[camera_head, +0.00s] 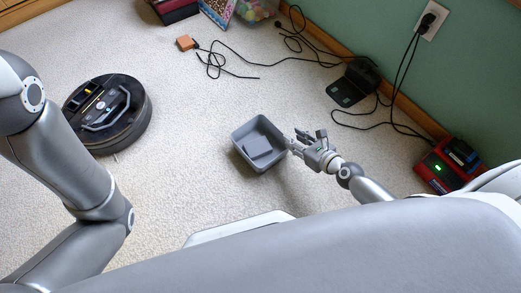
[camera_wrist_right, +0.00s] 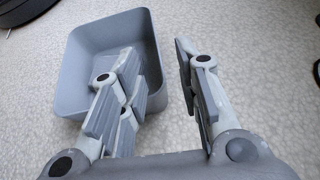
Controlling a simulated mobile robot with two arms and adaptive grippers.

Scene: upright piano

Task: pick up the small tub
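The small tub (camera_head: 244,158) is a grey, open-topped box with rounded corners, upright on the carpet in the middle of the head view. It looks empty. My right gripper (camera_head: 298,142) is at the tub's right side with its fingers apart. In the right wrist view, the tub (camera_wrist_right: 85,45) is at the upper left. There my right gripper (camera_wrist_right: 155,55) has one finger over the tub's opening and the other outside its right wall. I cannot tell whether either finger touches the wall. My left arm shows at the left, but its gripper is out of view.
A black robot vacuum (camera_head: 112,112) sits on the carpet at the left. Black cables (camera_head: 235,72) and a dark device (camera_head: 352,84) lie toward the wall. A red charger (camera_head: 450,165) stands by the baseboard at the right. The carpet around the tub is mostly clear.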

